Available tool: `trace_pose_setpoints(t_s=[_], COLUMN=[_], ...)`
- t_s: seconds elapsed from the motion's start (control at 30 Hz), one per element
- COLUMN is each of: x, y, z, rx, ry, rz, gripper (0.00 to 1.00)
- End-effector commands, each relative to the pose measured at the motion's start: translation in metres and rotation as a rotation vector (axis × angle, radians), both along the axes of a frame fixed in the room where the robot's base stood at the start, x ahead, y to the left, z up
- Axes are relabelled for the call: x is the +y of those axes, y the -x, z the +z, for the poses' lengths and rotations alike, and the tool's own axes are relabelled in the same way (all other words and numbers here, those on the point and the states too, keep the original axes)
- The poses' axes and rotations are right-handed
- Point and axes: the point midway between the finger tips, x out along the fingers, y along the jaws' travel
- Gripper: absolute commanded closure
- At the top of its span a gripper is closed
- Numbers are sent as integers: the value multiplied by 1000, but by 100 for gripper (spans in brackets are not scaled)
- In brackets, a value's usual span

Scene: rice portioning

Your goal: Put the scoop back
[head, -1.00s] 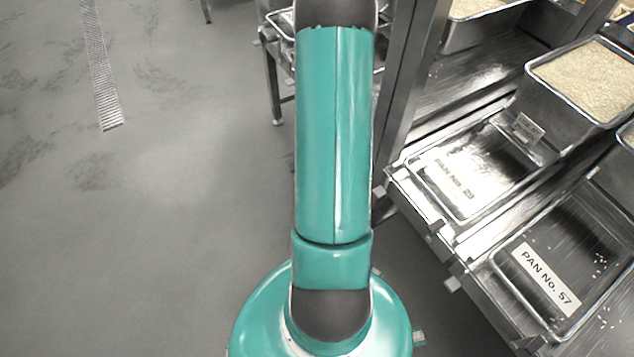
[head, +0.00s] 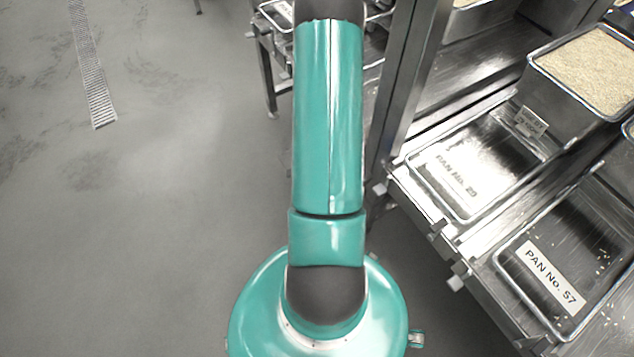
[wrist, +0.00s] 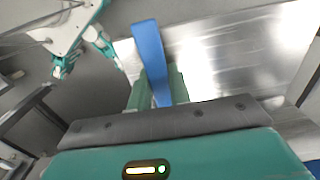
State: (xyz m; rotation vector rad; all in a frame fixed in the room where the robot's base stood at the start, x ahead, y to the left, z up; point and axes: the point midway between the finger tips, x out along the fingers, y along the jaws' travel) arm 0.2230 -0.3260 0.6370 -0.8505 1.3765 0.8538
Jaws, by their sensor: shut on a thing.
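In the wrist view, my gripper (wrist: 158,92) is shut on a blue strip-like handle (wrist: 150,50), which I take to be the scoop's. The handle stands out between the two teal fingers and runs up past them in the picture. The scoop's bowl cannot be made out. In the head view, my teal arm stretches away from me and its end is out of the picture, so the gripper and scoop do not show there.
Shiny metal (wrist: 235,50) lies behind the handle. In the head view, a steel rack at right holds pan No. 29 (head: 462,214), pan No. 57 (head: 508,278) and a rice-filled pan (head: 560,92). A rack post (head: 408,85) stands beside my arm. The floor at left is clear.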

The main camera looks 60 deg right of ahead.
Motion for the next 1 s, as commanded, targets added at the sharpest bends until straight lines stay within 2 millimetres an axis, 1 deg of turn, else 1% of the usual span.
trace_pose_setpoints(t_s=[0.03,0.4,0.43,0.53,0.83,0.93,1.0], x=[1,2,2,2,1,0,0], y=[0,1,1,1,0,-1,-1], z=[-3,-6,-6,-6,-5,0,6], rx=[0,0,-1,-1,-1,-2,-1], ry=[-1,-1,0,0,0,1,2], rz=[1,0,0,0,0,0,1], gripper=[100,100,79,59,59,59,59])
